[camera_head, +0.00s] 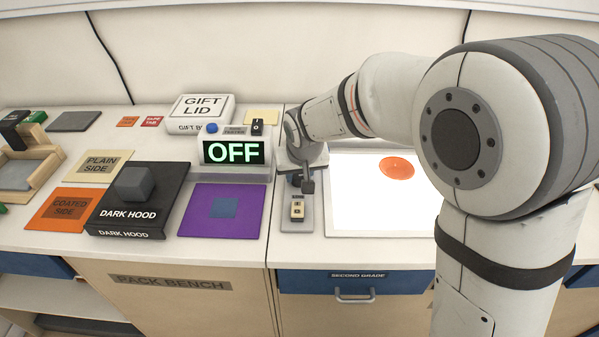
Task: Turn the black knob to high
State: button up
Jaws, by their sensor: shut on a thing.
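My gripper (306,184) points down at the upper end of a small grey control plate (284,224), left of the bright light panel. It is shut on what seems to be the black knob (294,180). Only a dark rounded bit of it shows beside the fingers. The gripper and wrist hide the rest, so I cannot read the knob's setting or any marks around it. A small beige switch piece (297,210) sits on the lower part of the plate, in front of the gripper. A display (233,152) left of my wrist reads OFF in green.
The light panel (375,230) with an orange disc (397,168) lies right of the gripper. A purple mat (190,222) with a blue square lies left. The black DARK HOOD box (166,195) and white GIFT LID box (222,106) stand farther left and back.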

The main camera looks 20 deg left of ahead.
jog(key=o, duration=1)
jog(key=shift+r, duration=0.1)
jog(key=v, duration=0.7)
jog(key=shift+s+r, duration=0.1)
jog(key=shift+r, duration=0.2)
jog(key=shift+d, duration=0.1)
